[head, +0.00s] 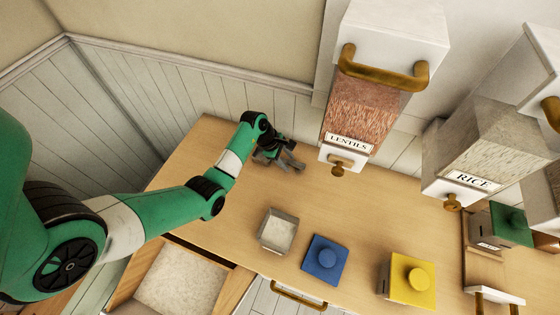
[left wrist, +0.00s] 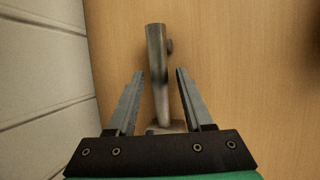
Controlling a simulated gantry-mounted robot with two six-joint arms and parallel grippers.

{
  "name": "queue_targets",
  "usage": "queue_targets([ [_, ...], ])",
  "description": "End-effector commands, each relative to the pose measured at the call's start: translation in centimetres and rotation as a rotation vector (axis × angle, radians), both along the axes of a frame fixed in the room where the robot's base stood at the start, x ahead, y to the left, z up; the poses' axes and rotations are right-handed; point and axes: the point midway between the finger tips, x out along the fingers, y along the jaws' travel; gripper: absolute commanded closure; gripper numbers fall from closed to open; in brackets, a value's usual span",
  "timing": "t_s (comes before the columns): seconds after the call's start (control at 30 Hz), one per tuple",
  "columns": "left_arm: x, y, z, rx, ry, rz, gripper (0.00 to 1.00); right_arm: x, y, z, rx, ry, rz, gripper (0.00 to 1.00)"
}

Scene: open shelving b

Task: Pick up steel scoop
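In the left wrist view a grey metal piece, which looks like the steel scoop (left wrist: 156,45), lies over the wooden counter. Its long narrow part runs from beyond the fingertips back between the fingers, with a small knob at its right side and a wider part near the palm. My left gripper (left wrist: 159,74) is open, one finger on each side of it, with a gap showing on both sides. In the head view my left gripper (head: 287,164) is low over the back of the counter; I cannot make out the scoop clearly there. My right gripper is not in view.
The counter (head: 210,160) also holds an open white-filled box (head: 278,231), a blue lidded box (head: 325,258) and a yellow one (head: 411,281). The lentils dispenser (head: 362,110) and rice dispenser (head: 487,150) hang to the right. An open drawer (head: 178,280) is in front.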

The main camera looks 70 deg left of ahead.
Motion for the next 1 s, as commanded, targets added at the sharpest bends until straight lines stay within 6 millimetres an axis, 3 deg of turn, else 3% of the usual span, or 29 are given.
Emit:
queue_targets([
  [0.03,0.0,0.0,0.0,0.000,0.000,0.000,0.60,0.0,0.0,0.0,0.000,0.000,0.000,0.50],
  [0.27,0.0,0.0,0.0,0.000,0.000,0.000,1.00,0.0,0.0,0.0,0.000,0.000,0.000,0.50],
  [0.73,0.0,0.0,0.4,0.001,-0.001,0.000,1.00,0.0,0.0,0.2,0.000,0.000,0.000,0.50],
  [0.87,0.0,0.0,1.7,0.001,-0.002,0.001,1.00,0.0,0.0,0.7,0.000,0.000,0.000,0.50],
  [1.0,-0.2,-0.5,4.3,0.001,-0.002,-0.002,1.00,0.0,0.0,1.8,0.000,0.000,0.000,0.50],
])
